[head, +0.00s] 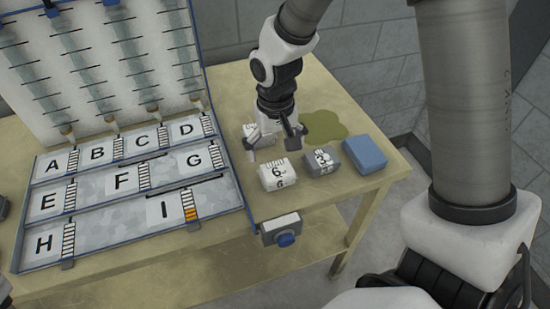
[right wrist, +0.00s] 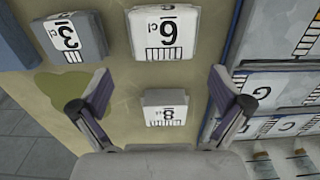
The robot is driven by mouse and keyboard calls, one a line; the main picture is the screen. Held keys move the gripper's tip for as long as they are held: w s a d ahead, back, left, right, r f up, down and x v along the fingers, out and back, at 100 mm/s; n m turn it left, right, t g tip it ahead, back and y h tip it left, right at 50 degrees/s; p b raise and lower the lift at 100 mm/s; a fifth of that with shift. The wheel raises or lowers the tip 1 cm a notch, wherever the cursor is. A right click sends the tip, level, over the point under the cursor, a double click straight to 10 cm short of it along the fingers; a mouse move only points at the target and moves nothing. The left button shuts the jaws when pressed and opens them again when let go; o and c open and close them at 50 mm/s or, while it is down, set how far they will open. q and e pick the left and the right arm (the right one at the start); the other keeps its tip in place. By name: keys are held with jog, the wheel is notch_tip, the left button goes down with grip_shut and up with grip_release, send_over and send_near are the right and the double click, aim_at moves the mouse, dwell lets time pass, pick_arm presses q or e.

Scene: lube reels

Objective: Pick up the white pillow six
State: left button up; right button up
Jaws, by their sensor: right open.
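The white pillow six (head: 280,175) lies on the table right of the lettered tray, its label marked 6 facing up. In the right wrist view the white pillow six (right wrist: 165,27) is near the top centre, beyond my fingertips. My right gripper (head: 275,146) is open and empty, pointing down just behind the pillow. Its two spread fingers also show in the right wrist view (right wrist: 160,84), with nothing between the tips touching them.
A grey pillow marked 3 (head: 322,161) and a blue pillow (head: 365,154) lie to the right. A pillow marked 8 (right wrist: 166,108) lies behind, partly hidden by my gripper in the head view. The lettered tray (head: 245,196) borders the left; a blue-button box (head: 282,232) is at the front edge.

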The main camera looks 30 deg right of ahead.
aim_at(273, 161)
jog(key=f, duration=0.5)
jog(key=shift+w+a, duration=0.25)
jog(key=shift+a, duration=0.05)
jog(key=shift+s+r, duration=0.1)
jog(key=shift+s, duration=0.1)
jog(key=shift+c, duration=0.7)
jog(key=c, duration=1)
jog(key=shift+o, duration=0.2)
